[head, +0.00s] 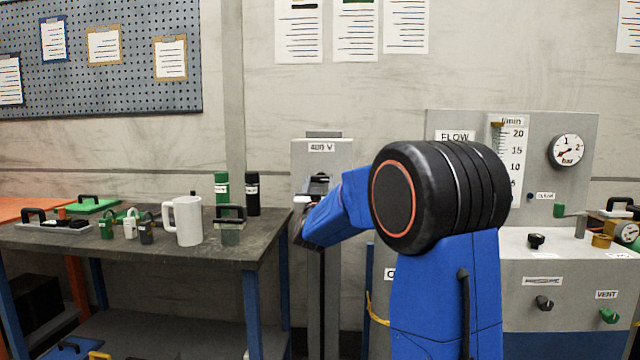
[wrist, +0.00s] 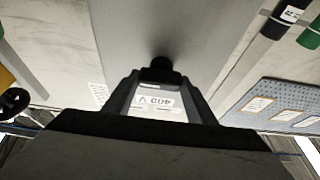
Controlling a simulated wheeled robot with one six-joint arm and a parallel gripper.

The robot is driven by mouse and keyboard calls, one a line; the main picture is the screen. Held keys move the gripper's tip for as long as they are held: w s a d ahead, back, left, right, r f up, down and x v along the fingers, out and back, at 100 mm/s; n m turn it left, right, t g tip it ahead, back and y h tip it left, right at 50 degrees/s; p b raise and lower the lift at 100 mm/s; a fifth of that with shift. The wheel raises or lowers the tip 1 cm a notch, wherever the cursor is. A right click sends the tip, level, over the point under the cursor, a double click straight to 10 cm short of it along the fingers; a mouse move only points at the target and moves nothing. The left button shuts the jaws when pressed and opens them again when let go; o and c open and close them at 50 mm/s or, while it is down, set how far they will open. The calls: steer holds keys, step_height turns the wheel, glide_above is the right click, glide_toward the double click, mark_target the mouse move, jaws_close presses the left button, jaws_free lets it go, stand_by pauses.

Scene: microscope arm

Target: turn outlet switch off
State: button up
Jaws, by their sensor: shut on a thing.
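The outlet is a grey box (head: 312,158) on a post, labelled "400 V", left of my blue arm in the head view. In the wrist view the label (wrist: 155,102) is upside down between my fingers. My gripper (wrist: 158,74) is at the front of the box, its fingers closing in on a dark knob-like part (wrist: 158,64), which I take to be the outlet switch. The gripper is shut on it. My fingers hide part of the switch, so its exact position cannot be told. In the head view my wrist and arm hide the lower front of the outlet.
A dark workbench (head: 130,240) on the left holds a white mug (head: 186,220), padlocks, and green and black bottles (head: 252,193). A grey flow panel (head: 470,125) with a gauge (head: 566,150) stands on the right. A pegboard (head: 100,80) hangs on the wall.

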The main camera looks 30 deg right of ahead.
steer(key=shift+n, duration=0.5)
steer(key=n+y, duration=0.1)
steer(key=n, duration=0.1)
steer(key=n+t+y, duration=0.1)
steer(key=n, duration=0.2)
steer(key=shift+s+d+y, duration=0.1)
steer(key=shift+d+y, duration=0.05)
steer(key=shift+y, duration=0.25)
steer(key=n+y, duration=0.1)
steer(key=n, duration=0.2)
steer(key=n+y, duration=0.2)
steer(key=n, duration=0.1)
steer(key=shift+r+n+t, duration=0.1)
steer(key=shift+n+t, duration=0.2)
steer(key=n+g+y, duration=0.1)
steer(key=n+y, duration=0.1)
steer(key=n, duration=0.3)
steer(key=shift+r, duration=0.1)
steer(key=shift+n+g+y, duration=0.5)
steer(key=shift+n+g, duration=0.3)
steer(key=shift+n, duration=1.6)
steer(key=o, duration=1.1)
